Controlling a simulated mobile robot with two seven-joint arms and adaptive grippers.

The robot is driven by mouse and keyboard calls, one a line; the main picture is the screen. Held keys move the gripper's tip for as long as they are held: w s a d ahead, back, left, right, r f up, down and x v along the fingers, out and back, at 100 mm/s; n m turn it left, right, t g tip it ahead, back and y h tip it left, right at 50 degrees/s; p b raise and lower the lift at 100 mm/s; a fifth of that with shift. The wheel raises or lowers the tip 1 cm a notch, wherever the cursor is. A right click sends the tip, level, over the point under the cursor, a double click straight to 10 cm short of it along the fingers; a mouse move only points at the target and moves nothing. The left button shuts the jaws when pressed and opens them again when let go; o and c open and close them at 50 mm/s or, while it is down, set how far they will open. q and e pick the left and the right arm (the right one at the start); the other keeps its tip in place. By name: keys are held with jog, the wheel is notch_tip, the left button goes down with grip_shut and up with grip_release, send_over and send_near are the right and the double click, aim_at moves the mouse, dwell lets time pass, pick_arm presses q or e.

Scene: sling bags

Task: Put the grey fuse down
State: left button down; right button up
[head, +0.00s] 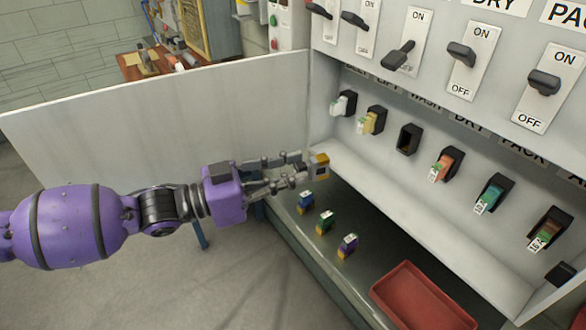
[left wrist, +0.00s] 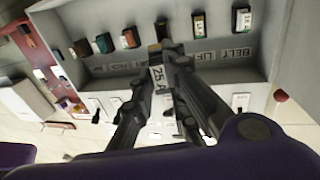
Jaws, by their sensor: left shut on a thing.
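My left gripper (head: 300,168) is shut on a small fuse (head: 320,166) with a yellow part and a greyish body. It is held in the air just in front of the cabinet, above the lower ledge. In the left wrist view the fingers (left wrist: 162,85) close around the fuse, whose white label (left wrist: 158,78) appears to read 25A; the fingers hide much of its body. An empty black socket (head: 408,139) is in the fuse row, between the yellow fuse (head: 371,121) and the orange fuse (head: 446,164). My right gripper is not in view.
Blue (head: 306,202), green (head: 326,222) and purple (head: 347,245) fuses stand on the dark ledge below my gripper. A red tray (head: 422,298) lies to their right. The open cabinet door (head: 150,125) is behind my arm. Switches (head: 462,55) line the upper panel. Dark ledge between fuses and tray is bare.

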pick_arm(q)
jog(key=shift+s+a+f+m+g+h, duration=0.2)
jog(key=shift+f+m+g, duration=0.35)
jog(key=shift+g, duration=0.5)
jog(key=shift+s+a+f+m+g+h, duration=0.15)
jog(key=shift+f+m+g+h, duration=0.15)
jog(key=shift+m+g, duration=0.6)
jog(key=shift+s+a+f+m+g+h, duration=0.15)
jog(key=shift+f+m+g, duration=0.35)
jog(key=shift+g, duration=0.65)
